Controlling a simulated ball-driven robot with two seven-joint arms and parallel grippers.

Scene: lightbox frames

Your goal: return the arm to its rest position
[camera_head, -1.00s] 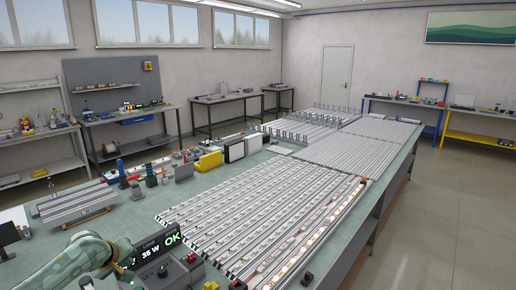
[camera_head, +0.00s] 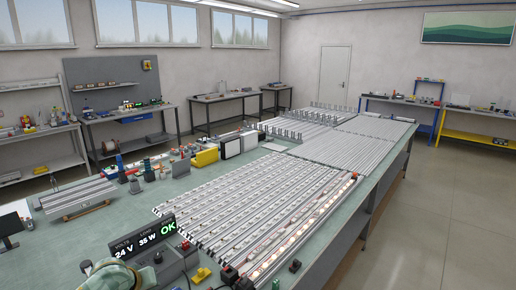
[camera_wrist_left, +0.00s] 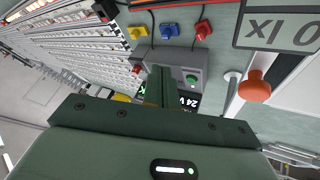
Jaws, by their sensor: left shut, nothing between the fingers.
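My left arm (camera_head: 112,276) shows as a green-grey link at the bottom left edge of the head view, in front of the power display. Its fingers are not clear there. In the left wrist view my left gripper (camera_wrist_left: 158,88) is shut and empty, its fingers pointing toward the grey power box (camera_wrist_left: 180,65) with a green button. The display (camera_head: 145,243) on that box reads 24 V, 35 W and OK in the head view. My right arm is not in either view.
A long workbench (camera_head: 95,232) carries rows of LED strips (camera_head: 255,200), one strip lit at the right edge. Red, yellow and blue clips lie near the power box. A red knob (camera_wrist_left: 255,86) stands close to the gripper at right in the wrist view. Floor at right is clear.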

